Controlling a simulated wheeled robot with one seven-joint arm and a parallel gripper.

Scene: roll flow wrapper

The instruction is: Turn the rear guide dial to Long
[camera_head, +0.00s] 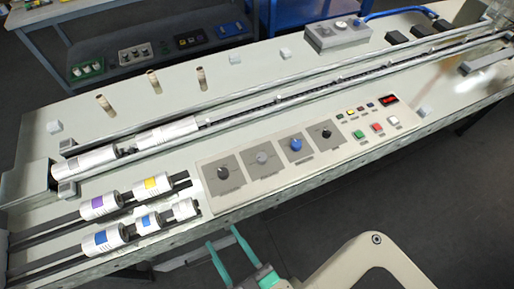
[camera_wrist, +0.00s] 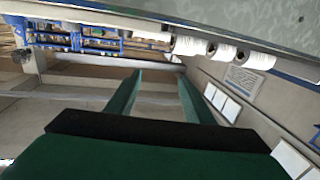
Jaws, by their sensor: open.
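The control panel (camera_head: 290,165) on the front of the machine carries a row of several dials: a black one (camera_head: 223,172), a grey one (camera_head: 262,157), a blue one (camera_head: 296,144) and a small black one (camera_head: 326,132). A grey box (camera_head: 338,36) at the back edge also bears a knob (camera_head: 341,24). The labels are too small to read, so I cannot tell which is the rear guide dial or its setting. My gripper (camera_head: 222,236) is open and empty, in front of the machine's front edge, apart from every dial. Its green fingers also show in the wrist view (camera_wrist: 160,75).
White rolls with coloured bands (camera_head: 100,207) sit on rails at the front left. Larger rolls (camera_head: 168,134) lie along the long channel. Coloured buttons (camera_head: 377,127) and a red display (camera_head: 389,100) are right of the dials. The wrist view shows several rolls (camera_wrist: 222,52) near the top.

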